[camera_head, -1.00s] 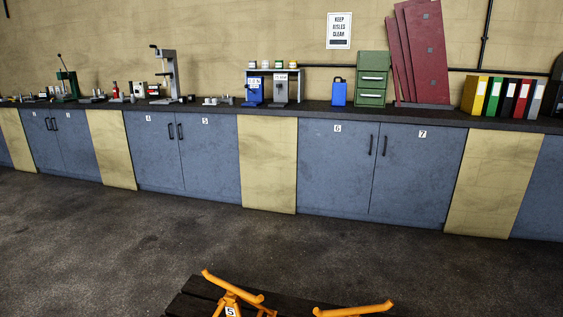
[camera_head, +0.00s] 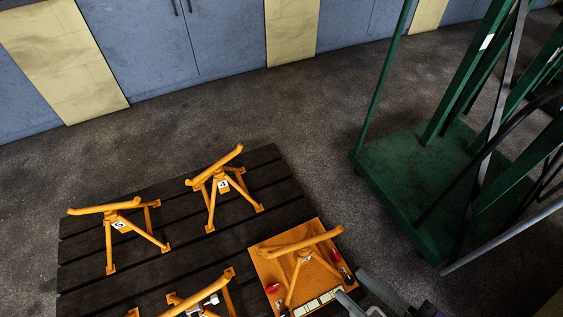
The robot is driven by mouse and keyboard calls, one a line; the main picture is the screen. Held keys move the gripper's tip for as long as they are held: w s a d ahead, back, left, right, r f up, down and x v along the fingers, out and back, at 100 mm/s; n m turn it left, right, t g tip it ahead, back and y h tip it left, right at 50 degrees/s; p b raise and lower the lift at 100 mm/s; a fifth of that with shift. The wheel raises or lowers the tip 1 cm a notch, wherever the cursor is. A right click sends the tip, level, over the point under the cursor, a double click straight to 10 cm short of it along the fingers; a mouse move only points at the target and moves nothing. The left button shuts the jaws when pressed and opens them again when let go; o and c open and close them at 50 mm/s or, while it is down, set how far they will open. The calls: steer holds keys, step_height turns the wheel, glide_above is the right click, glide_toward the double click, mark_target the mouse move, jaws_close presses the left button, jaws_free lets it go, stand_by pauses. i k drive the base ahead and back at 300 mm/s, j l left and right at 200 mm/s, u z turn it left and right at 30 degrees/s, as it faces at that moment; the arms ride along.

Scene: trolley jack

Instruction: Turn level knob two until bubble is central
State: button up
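An orange base plate (camera_head: 268,262) carries an orange stand (camera_head: 305,245) at the lower right of the slatted platform. A red knob-like part (camera_head: 272,288) sits at the plate's left edge, and another red part (camera_head: 336,256) sits at its right. A pale strip with dark divisions (camera_head: 318,302) lies along the plate's front edge. I cannot tell which knob is number two, and I make out no bubble. Grey parts, apparently my gripper (camera_head: 366,298), show at the bottom edge just right of the plate. Whether they touch anything or are open is unclear.
The dark slatted platform (camera_head: 82,252) bears other orange stands, one at left (camera_head: 122,222), one at the back (camera_head: 222,185) and one cut off below (camera_head: 228,292). A green wheeled frame (camera_head: 400,185) stands at right. Blue cupboards (camera_head: 150,50) line the back; floor between is clear.

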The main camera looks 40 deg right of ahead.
mark_target(350, 280)
steer(key=k+j+z, duration=0.25)
steer(key=k, duration=0.25)
steer(key=k+z, duration=0.2)
steer(key=k, duration=0.35)
steer(key=k+l, duration=0.2)
steer(key=l, duration=0.15)
steer(key=k+l, duration=0.2)
steer(key=l, duration=0.15)
